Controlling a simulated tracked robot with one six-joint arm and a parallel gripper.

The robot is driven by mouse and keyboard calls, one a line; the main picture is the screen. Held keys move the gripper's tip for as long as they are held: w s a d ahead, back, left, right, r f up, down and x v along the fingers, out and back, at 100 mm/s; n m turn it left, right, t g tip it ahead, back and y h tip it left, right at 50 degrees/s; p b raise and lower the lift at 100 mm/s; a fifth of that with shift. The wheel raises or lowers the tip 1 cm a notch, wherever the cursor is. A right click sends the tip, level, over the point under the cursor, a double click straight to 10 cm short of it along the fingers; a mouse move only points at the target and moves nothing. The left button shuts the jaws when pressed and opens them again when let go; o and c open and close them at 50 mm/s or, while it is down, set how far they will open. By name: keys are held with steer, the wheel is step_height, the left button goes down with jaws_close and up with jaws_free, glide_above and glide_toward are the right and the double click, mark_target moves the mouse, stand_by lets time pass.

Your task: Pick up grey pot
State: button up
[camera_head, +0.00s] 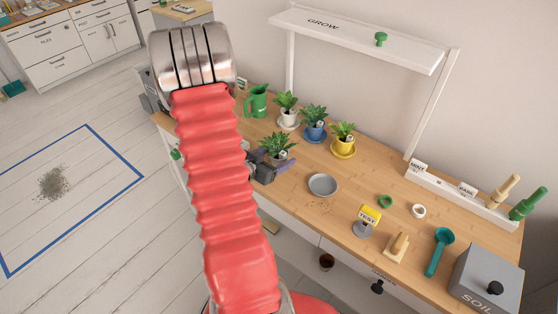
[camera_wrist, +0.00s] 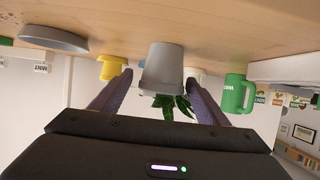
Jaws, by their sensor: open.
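The grey pot (camera_wrist: 163,68) holds a leafy green plant (camera_wrist: 170,104) and stands on the wooden desk. The wrist view is upside down. My gripper (camera_wrist: 158,84) is open, with one finger on each side of the pot; I cannot tell whether either finger touches it. In the head view, my gripper (camera_head: 268,167) is at the desk's front-left part, beside the plant (camera_head: 279,146), and largely hides the pot.
An empty grey saucer (camera_head: 322,185) lies to the right. Behind stand a green mug (camera_head: 256,101) and plants in white (camera_head: 287,119), blue (camera_head: 314,131) and yellow (camera_head: 343,146) pots. A white shelf (camera_head: 360,37) rises at the back.

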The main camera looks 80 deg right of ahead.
mark_target(285, 152)
steer(key=shift+x, duration=2.55)
steer(key=shift+w+f, duration=0.15)
steer(key=shift+w, duration=0.05)
steer(key=shift+c, duration=0.4)
steer(key=c, duration=1.1)
steer(key=shift+r, duration=5.05)
